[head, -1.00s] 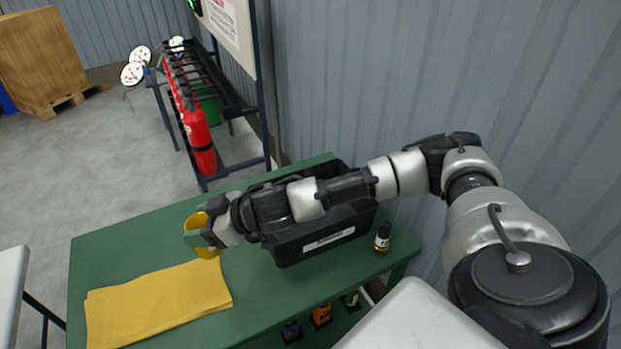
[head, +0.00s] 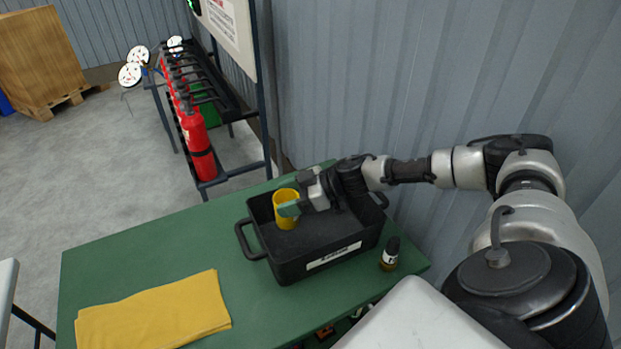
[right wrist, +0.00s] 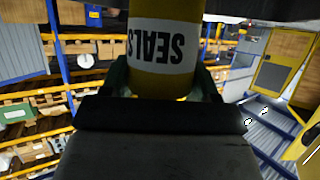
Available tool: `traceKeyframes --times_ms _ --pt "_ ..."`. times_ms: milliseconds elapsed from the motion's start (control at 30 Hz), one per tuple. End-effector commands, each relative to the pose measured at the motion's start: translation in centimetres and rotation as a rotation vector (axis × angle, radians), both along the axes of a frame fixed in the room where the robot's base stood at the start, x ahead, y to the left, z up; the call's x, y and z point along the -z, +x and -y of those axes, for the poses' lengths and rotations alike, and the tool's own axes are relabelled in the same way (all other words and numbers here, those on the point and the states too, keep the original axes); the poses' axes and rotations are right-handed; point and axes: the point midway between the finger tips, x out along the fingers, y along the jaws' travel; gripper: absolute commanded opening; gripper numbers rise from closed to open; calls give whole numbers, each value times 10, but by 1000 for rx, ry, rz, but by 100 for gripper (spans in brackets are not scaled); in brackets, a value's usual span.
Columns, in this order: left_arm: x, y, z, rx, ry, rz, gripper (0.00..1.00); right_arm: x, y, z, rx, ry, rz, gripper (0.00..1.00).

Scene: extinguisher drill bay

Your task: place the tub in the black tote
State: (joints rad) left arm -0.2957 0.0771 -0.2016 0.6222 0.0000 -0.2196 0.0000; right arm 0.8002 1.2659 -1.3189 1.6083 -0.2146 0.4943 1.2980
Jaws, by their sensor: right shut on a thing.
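The yellow tub (head: 286,212) is in my right gripper (head: 289,208), over the left part of the black tote (head: 310,262). In the right wrist view the tub (right wrist: 165,45) shows a white label reading "SEALS", upside down in the picture, and the fingers (right wrist: 168,85) close on its sides. The tote stands on the green table with its open top up and a white label on its front. I cannot tell whether the tub touches the tote's floor. My left gripper is not in view.
A folded yellow cloth (head: 155,312) lies on the green table (head: 225,262) left of the tote. A small dark-capped bottle (head: 389,254) stands right of the tote. A grey corrugated wall (head: 420,80) is close behind. A rack of red extinguishers (head: 196,140) stands beyond the table.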

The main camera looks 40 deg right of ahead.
Motion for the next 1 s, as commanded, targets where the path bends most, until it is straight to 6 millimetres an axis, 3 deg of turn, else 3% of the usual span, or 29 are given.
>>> traceKeyframes --times_ms 200,700,1000 --pt "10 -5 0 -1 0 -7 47 42 -1 1 1 3 -4 18" --pt "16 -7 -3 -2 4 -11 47 97 -1 1 2 3 -1 18" --pt "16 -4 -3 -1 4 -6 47 99 -1 1 1 2 1 18"
